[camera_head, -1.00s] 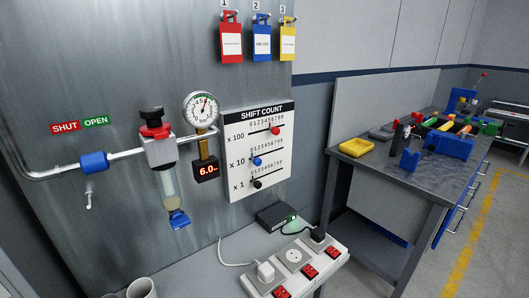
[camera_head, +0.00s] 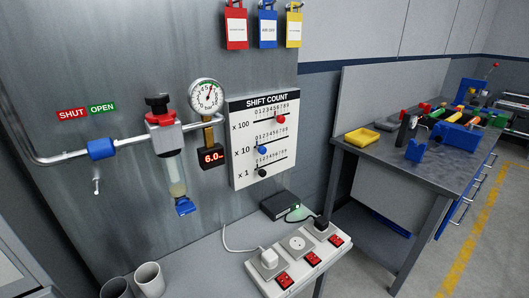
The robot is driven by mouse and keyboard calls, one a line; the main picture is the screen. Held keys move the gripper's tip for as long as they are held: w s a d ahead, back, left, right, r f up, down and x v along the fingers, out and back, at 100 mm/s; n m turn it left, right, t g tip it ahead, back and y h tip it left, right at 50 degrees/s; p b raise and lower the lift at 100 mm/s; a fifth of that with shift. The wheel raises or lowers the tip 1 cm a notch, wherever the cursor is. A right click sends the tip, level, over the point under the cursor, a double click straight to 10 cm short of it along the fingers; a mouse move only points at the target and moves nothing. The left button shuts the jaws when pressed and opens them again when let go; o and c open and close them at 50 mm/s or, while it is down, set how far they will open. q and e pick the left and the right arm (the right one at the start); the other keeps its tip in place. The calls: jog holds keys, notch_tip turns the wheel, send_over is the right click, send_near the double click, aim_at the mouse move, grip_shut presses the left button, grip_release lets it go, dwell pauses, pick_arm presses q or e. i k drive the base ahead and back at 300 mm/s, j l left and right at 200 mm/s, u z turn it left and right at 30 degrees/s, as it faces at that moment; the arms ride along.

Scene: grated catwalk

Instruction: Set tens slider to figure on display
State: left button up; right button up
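The white SHIFT COUNT board (camera_head: 240,173) hangs on the grey metal panel in the middle of the view. It has three slider rows, x 100, x 10 and x 1, each with a small digit scale. The blue tens knob (camera_head: 262,150) sits near the left end of its row. The red hundreds knob (camera_head: 281,119) is toward the right of its row. The black ones knob (camera_head: 262,173) is near the left end. A small display (camera_head: 211,156) below the round gauge reads 6.0 in red. Neither of my grippers is in view.
A pressure gauge (camera_head: 206,96) and a filter unit (camera_head: 167,138) on a pipe stand left of the board. Below are a power strip (camera_head: 298,258), a black box (camera_head: 280,205) and two cups (camera_head: 149,279). A workbench (camera_head: 385,163) with tools is at the right.

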aim_at(262, 150)
jog(key=k+l+z, duration=0.1)
jog(key=l+z, duration=0.2)
jog(key=l, duration=0.5)
jog(key=l+z, duration=0.3)
jog(key=l, duration=0.45)
